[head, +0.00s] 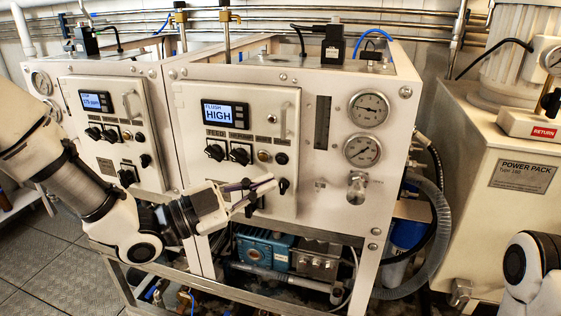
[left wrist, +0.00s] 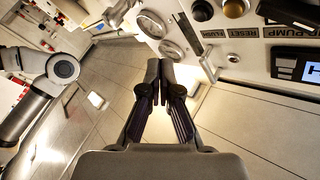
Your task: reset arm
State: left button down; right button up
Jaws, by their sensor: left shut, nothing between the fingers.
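My left gripper (head: 268,186) is in front of the lower part of the right watermaker panel (head: 187,130), near a black knob (head: 284,186). Its fingers are together with nothing between them. In the left wrist view the closed dark fingers (left wrist: 160,82) point away from the camera over the floor, with the panel at the upper right. I cannot tell whether the fingertips touch the panel. One of my right arm's links (head: 535,262) shows at the right edge of the head view; its gripper is out of view.
The right panel's display (head: 225,113) reads "FLUSH HIGH". A left watermaker panel (head: 112,135) has its own display (head: 97,101). Two gauges (head: 368,110) sit right of the panel. A power pack (head: 505,180) stands at the right. A metal frame rail (head: 230,290) runs below.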

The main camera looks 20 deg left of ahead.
pick_arm(q)
jog(key=shift+f, duration=0.1)
jog(key=s+f+n+g+y, duration=0.3)
jog(key=f, duration=1.4)
jog(key=s+f+n+g+y, duration=0.3)
jog(key=s+f+y, duration=0.1)
jog(key=f, duration=1.3)
jog(key=s+a+f+n+g+y, duration=0.3)
jog(key=s+a+f+n, duration=0.1)
jog(key=s+f, duration=0.3)
jog(key=s+a+f+n+g+y, duration=0.4)
jog(key=s+f+n, duration=0.3)
jog(key=s, duration=0.4)
jog(key=shift+a, duration=0.55)
